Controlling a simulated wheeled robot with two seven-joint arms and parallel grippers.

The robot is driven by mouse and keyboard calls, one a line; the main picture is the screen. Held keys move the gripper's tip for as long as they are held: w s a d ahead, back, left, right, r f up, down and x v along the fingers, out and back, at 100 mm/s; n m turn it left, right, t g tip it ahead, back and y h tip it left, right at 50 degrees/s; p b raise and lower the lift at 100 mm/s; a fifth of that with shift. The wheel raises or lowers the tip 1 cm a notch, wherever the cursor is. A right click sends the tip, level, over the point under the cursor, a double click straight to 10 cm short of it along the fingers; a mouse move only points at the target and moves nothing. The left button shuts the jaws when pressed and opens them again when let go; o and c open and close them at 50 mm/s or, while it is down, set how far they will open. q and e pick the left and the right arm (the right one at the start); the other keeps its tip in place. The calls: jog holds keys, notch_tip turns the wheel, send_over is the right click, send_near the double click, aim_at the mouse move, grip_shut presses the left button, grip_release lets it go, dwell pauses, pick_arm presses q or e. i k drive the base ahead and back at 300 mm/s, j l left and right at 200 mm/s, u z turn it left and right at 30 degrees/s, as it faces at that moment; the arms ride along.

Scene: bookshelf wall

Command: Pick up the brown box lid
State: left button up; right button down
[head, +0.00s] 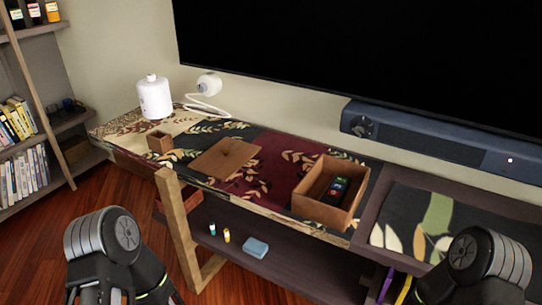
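My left arm shows at the lower left and my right arm at the lower right, both well short of the lid. The fingertips of both grippers are outside the picture, so I cannot see their state.
A soundbar (425,132) and a dark screen (370,60) are behind. A wooden post (176,225) stands in front. Small items lie on the lower shelf (300,262).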

aim_at(225, 158)
jog(key=i+j+z, duration=0.1)
jog(key=j+z, duration=0.3)
jog(key=i+j+z, duration=0.1)
jog(key=z, duration=0.35)
jog(key=j+z, duration=0.5)
jog(key=j, duration=0.65)
jog(key=k+j+z, duration=0.15)
jog(key=j, duration=0.55)
